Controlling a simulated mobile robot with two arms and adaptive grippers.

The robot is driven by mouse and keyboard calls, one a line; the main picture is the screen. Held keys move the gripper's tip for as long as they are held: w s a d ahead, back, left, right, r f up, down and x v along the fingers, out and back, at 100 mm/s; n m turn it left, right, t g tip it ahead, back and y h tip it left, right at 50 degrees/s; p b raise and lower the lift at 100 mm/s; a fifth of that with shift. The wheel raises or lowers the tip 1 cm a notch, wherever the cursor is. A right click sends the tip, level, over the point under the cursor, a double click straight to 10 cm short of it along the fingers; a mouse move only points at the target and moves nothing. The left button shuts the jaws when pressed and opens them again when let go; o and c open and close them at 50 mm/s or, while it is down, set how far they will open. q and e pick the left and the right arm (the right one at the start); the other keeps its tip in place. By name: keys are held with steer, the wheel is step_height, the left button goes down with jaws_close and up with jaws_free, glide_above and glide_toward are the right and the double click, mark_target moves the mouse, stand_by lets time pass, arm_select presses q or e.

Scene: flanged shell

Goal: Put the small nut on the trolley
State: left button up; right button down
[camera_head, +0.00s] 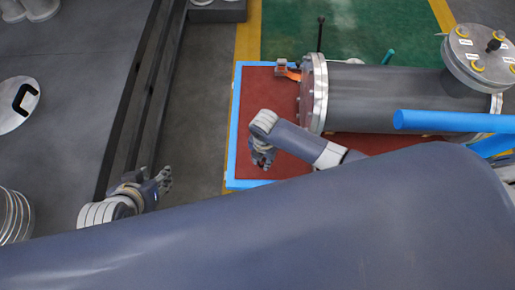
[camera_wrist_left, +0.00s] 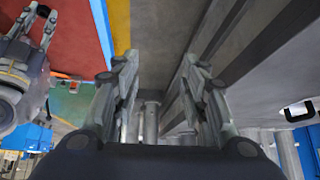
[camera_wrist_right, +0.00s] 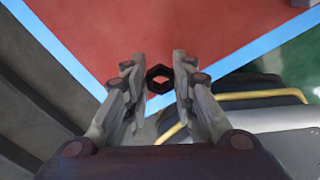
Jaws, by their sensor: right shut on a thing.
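A small black hexagonal nut (camera_wrist_right: 159,78) is held between the fingertips of my right gripper (camera_wrist_right: 158,80) in the right wrist view. In the head view my right gripper (camera_head: 262,160) is over the left part of a red surface with a blue rim (camera_head: 233,130). This may be the trolley's top; I cannot be sure. The nut is too small to make out in the head view. My left gripper (camera_head: 164,180) is left of the blue rim, over grey floor. In the left wrist view it is open and empty (camera_wrist_left: 163,75).
A grey flanged shell (camera_head: 385,98) lies on the red surface. Thick blue bars (camera_head: 450,121) cross at the right. A dark grey platform (camera_head: 75,90) with round metal parts stands at the left. The red area left of the shell is mostly clear.

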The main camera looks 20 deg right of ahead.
steer(key=w, duration=0.1)
steer(key=w+b, duration=0.1)
steer(key=w, duration=0.3)
steer(key=shift+w+a+f+b, duration=0.1)
steer(key=shift+a+f+b, duration=0.15)
steer(key=shift+b, duration=0.15)
steer(key=shift+w, duration=0.2)
steer(key=f+b, duration=0.2)
steer(key=f, duration=0.1)
steer(key=shift+w+f, duration=0.2)
arm_select(q)
steer(key=w+d+r+t+h, duration=0.1)
steer(key=w+d+r+t, duration=0.1)
steer(key=w+r+t, duration=0.3)
steer(key=w+d+r+t+h, duration=0.2)
steer(key=w+r+t, duration=0.4)
steer(key=r, duration=0.6)
steer(key=shift+w+d+r+m+h, duration=0.2)
steer(key=shift+d+m+h, duration=0.1)
steer(key=shift+d, duration=0.4)
steer(key=shift+t, duration=0.3)
arm_select(e)
steer(key=shift+f, duration=0.15)
steer(key=c, duration=1.3)
jaws_free()
steer(key=shift+c, duration=0.2)
arm_select(q)
steer(key=shift+r, duration=0.25)
